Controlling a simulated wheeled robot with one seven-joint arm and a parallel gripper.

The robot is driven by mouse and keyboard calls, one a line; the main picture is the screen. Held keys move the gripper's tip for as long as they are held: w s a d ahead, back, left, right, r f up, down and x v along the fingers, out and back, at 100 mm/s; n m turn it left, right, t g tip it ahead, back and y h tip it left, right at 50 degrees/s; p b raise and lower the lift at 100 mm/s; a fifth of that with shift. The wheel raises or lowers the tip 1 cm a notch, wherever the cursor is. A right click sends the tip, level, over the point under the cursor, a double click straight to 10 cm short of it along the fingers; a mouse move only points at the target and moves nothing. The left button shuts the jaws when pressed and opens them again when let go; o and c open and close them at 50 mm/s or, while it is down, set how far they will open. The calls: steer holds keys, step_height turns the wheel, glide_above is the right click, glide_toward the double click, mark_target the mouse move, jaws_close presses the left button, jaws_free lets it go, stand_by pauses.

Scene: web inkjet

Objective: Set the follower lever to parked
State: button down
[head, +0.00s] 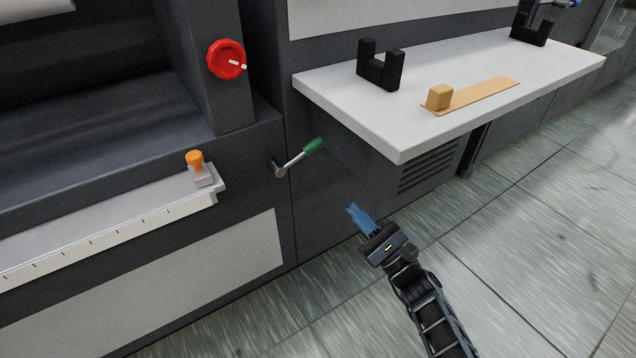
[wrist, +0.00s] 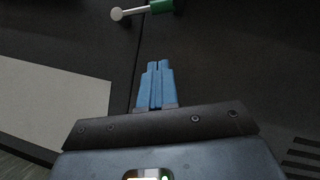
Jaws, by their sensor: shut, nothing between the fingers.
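The follower lever, a metal rod with a green grip (head: 313,146), sticks out from a round grey pivot on the dark machine front, below the left end of the white shelf. In the head view the grip points up and to the right. In the wrist view the lever (wrist: 143,10) shows at the top edge, its green grip on the right and partly cut off. My gripper (head: 352,208) is below and to the right of the lever, apart from it. Its blue fingers (wrist: 157,68) are together and hold nothing. No parked marking is readable.
The white shelf (head: 400,150) juts out above right, bearing a black bracket (head: 380,68) and a tan block (head: 439,97). A red knob (head: 226,60) and an orange-topped slider (head: 196,160) on a ruled rail are to the left. Open floor lies at lower right.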

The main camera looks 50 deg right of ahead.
steer(key=shift+s+d+r+m, duration=0.1)
steer(key=shift+d+m, duration=0.2)
steer(key=shift+d, duration=0.1)
steer(key=s+r+b+x, duration=0.1)
steer(key=r+x, duration=0.1)
steer(key=x, duration=1)
steer(key=shift+w+a+r, duration=0.25)
steer(key=shift+a+r, duration=0.25)
steer(key=shift+r, duration=0.15)
